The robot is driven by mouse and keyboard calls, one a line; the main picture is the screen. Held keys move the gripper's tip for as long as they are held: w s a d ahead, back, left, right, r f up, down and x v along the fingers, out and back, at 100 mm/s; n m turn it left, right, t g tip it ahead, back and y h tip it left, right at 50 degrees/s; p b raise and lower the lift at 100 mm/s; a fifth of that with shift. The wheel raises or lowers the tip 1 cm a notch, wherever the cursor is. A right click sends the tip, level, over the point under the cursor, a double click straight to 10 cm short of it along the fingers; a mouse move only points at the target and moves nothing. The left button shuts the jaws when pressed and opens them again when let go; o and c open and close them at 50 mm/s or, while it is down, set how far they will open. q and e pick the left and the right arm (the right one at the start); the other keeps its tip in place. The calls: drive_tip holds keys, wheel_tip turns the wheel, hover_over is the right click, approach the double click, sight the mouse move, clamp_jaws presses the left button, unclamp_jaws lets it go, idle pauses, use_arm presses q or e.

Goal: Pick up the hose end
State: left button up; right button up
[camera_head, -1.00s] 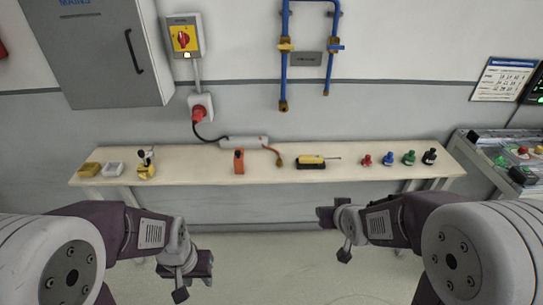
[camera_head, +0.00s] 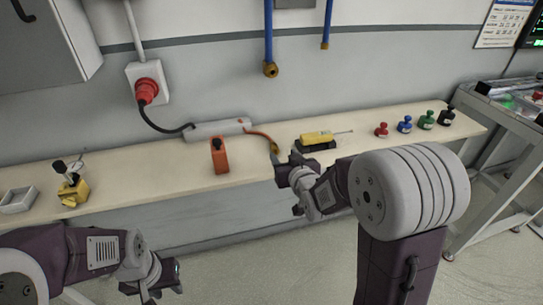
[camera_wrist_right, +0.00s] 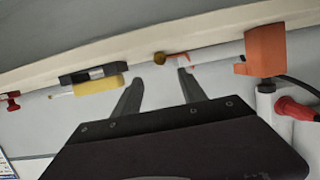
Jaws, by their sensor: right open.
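The hose is a short orange-red tube on the bench, coming from a grey-white box (camera_head: 217,129). Its brass-coloured hose end (camera_head: 274,148) lies just beyond my right gripper (camera_head: 285,183). In the right wrist view the hose end (camera_wrist_right: 159,58) is a small round brass spot between and beyond the two fingertips. My right gripper (camera_wrist_right: 157,76) is open and empty there, apart from the hose end. My left gripper (camera_head: 157,278) hangs low in front of the bench, away from the hose; its jaw opening is not clear.
On the bench (camera_head: 110,175), an orange block (camera_head: 219,155) stands left of the hose end and a yellow tool (camera_head: 316,138) on a black base lies to its right. Several coloured knobs (camera_head: 405,124) stand farther right. Blue pipes (camera_head: 268,40) hang on the wall above.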

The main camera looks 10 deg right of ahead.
sight(276, 148)
drive_tip(key=x, duration=0.4)
drive_tip(key=shift+s+a+f, duration=0.1)
drive_tip(key=b+x, duration=0.1)
drive_tip(key=x, duration=0.3)
drive_tip(key=shift+w+a+f, duration=0.1)
drive_tip(key=shift+w+f, duration=0.1)
drive_tip(key=shift+w, duration=0.6)
drive_tip(key=shift+c, duration=0.9)
clamp_jaws()
